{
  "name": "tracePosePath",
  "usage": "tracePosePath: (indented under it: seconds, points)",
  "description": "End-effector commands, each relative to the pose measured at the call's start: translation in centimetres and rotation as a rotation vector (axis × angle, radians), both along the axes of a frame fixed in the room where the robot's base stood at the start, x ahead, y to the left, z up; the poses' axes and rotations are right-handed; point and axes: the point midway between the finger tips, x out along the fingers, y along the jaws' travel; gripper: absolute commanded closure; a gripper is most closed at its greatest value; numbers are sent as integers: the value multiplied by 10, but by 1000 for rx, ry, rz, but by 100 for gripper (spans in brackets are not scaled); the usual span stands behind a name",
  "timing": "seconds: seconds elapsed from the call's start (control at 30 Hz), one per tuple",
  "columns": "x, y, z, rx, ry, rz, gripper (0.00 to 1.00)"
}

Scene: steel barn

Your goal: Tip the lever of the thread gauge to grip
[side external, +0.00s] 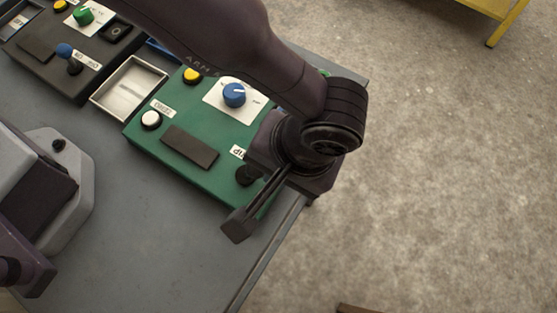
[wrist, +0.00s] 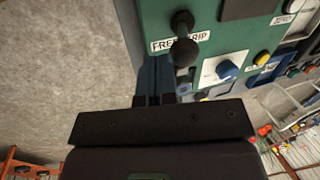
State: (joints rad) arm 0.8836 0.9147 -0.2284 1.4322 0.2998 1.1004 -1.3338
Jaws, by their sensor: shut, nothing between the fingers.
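The thread gauge appears to be the green box (side external: 135,133), which also shows in the wrist view (wrist: 222,38). Its black lever (wrist: 185,52) ends in a round knob that covers part of a white label reading FREE and GRIP (wrist: 163,44). I cannot tell toward which word it leans. In the side view a dark knob (side external: 247,176), probably the lever, is partly hidden by my wrist. My gripper (side external: 238,226) is shut and empty beside the box's near right edge. In the wrist view its fingers (wrist: 156,92) are just left of and below the knob, seemingly apart from it.
The box also bears a blue dial (side external: 234,95), a yellow button (side external: 192,76), a white button (side external: 151,120) and a dark display (side external: 189,147). A metal tray (side external: 112,107) and a black device (side external: 72,85) stand left. The table edge (side external: 268,257) drops to open floor at right.

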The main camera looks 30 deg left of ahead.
Motion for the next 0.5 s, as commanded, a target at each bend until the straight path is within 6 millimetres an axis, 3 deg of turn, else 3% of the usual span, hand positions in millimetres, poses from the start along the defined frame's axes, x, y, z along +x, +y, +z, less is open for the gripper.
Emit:
tracePosePath:
  seconds: [0.5]
  points:
    - [1,4,3,-36,0,2,100]
